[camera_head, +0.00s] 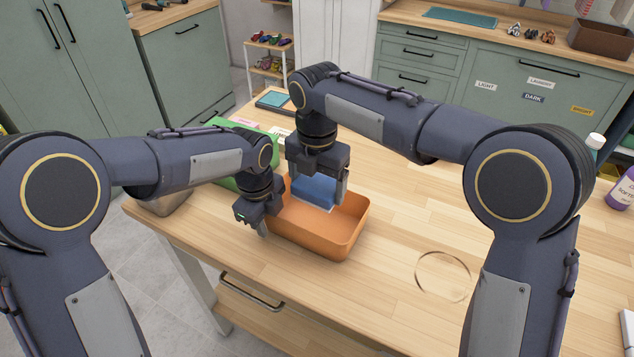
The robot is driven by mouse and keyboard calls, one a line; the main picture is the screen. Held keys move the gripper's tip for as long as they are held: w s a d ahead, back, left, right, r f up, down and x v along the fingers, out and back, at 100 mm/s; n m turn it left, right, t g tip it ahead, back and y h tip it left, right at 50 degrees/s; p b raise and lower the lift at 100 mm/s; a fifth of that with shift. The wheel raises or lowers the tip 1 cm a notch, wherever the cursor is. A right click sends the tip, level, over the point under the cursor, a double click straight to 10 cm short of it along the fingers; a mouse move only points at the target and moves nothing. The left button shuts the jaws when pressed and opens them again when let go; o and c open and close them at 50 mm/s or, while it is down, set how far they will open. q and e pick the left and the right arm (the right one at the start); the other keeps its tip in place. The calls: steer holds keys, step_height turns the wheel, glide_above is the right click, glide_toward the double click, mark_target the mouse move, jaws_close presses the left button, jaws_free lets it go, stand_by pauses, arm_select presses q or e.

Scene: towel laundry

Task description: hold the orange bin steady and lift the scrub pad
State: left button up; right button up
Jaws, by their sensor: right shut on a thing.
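The orange bin (340,238) stands on the wooden table in the middle of the camera_head view. The blue scrub pad (316,190), with a pale lower edge, is upright between the fingers of my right gripper (318,186), over the bin. My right gripper is shut on it. Whether the pad's lower edge touches the bin floor is hard to tell. My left gripper (253,224) points down at the bin's left wall. Its fingers partly hide that wall, and I cannot tell whether they are shut on it.
A green container (232,181) and a metallic bowl (165,203) are behind and left of the bin. A clear round object (442,276) lies to the right on the table. A purple bottle (621,190) stands at the right edge. The table right of the bin is mostly clear.

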arm_select(q)
step_height(320, 180, up, 12)
steer(key=shift+s+a, duration=0.25)
steer(key=shift+s, duration=0.1)
steer(key=shift+s, duration=0.1)
